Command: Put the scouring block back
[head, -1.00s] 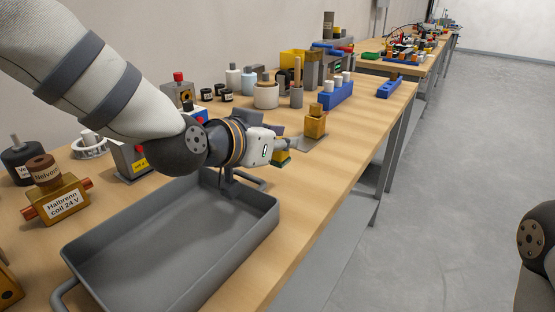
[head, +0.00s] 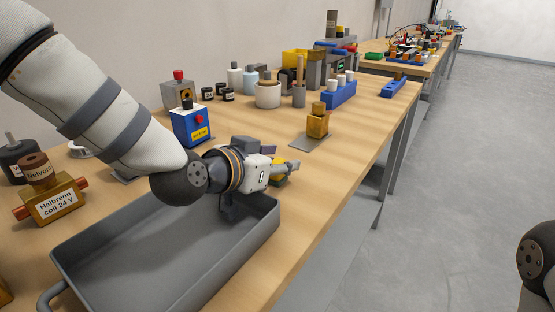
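The scouring block appears to be the small yellow piece (head: 292,164) on the workbench, just past the far right corner of the grey tray; most of it is hidden by my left gripper. My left gripper (head: 282,166) reaches over the tray's far end, with its fingers pointing right, low over the bench and overlapping the yellow piece. I cannot tell whether the fingers are closed on it or only beside it. My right gripper is out of view; only part of my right arm shows at the right edge.
The deep grey tray (head: 261,229) is empty where visible. A brass block (head: 317,122) on a grey plate stands beyond the gripper. The bench's right front strip is clear.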

